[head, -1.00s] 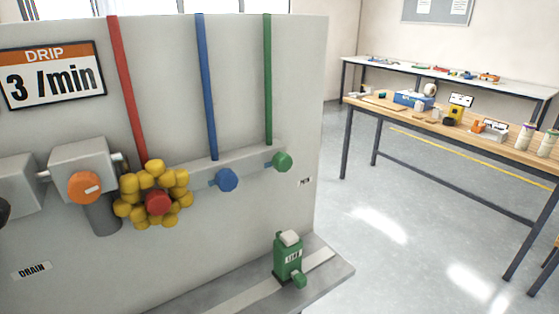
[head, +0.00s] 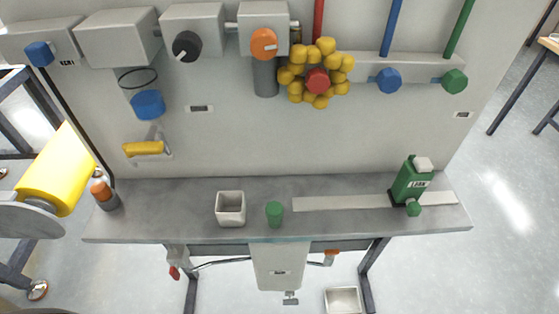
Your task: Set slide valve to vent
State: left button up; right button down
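No part is clearly marked as the slide valve or as vent. In the head view, a green upright block (head: 411,181) with a pale top, a small label and a green knob (head: 413,209) at its foot stands on a pale strip (head: 335,203) along the grey shelf's right part. It sits near the strip's right end. On the panel above, a blue knob (head: 389,80) and a green knob (head: 454,81) sit on a grey bar, below the blue and green pipes. The small panel labels are too small to read. Neither of my grippers is in view.
A red knob (head: 317,81) is ringed by yellow balls. An orange knob (head: 264,44) and a black knob (head: 187,46) are further left. A square cup (head: 230,207) and a green cylinder (head: 274,214) stand on the shelf (head: 170,220). A yellow cylinder (head: 54,172) is at the left.

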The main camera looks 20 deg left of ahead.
aim_at(40, 54)
jog(key=u, duration=1.75)
